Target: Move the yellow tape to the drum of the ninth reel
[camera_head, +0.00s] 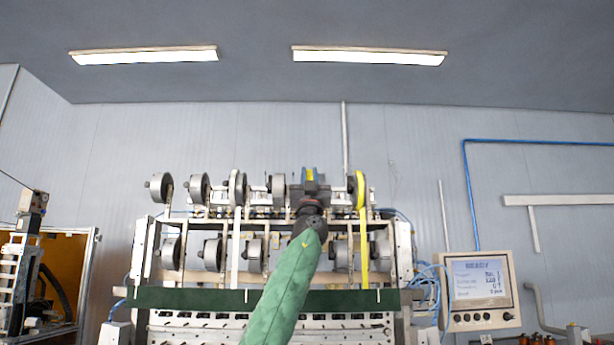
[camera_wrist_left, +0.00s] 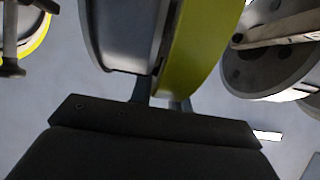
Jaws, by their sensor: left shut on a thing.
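My left gripper (camera_head: 309,186) is raised at the upper row of reels on the coil winder, at the end of my green-sleeved arm. It is shut on the yellow tape (camera_head: 310,174), of which only a small patch shows there. In the left wrist view the yellow tape (camera_wrist_left: 201,48) is a broad curved band just beyond my left gripper (camera_wrist_left: 162,102), close beside a grey reel drum (camera_wrist_left: 125,30). The fingertips are partly hidden. I cannot tell whether the tape touches that drum, or which reel is the ninth. My right gripper is not in view.
Another yellow strip (camera_head: 363,235) hangs from a reel to the right of the gripper. Several grey reels, such as this one (camera_head: 199,188), stand close in two rows. A dark green bar (camera_head: 190,298) crosses the front. A display panel (camera_head: 480,287) stands at right.

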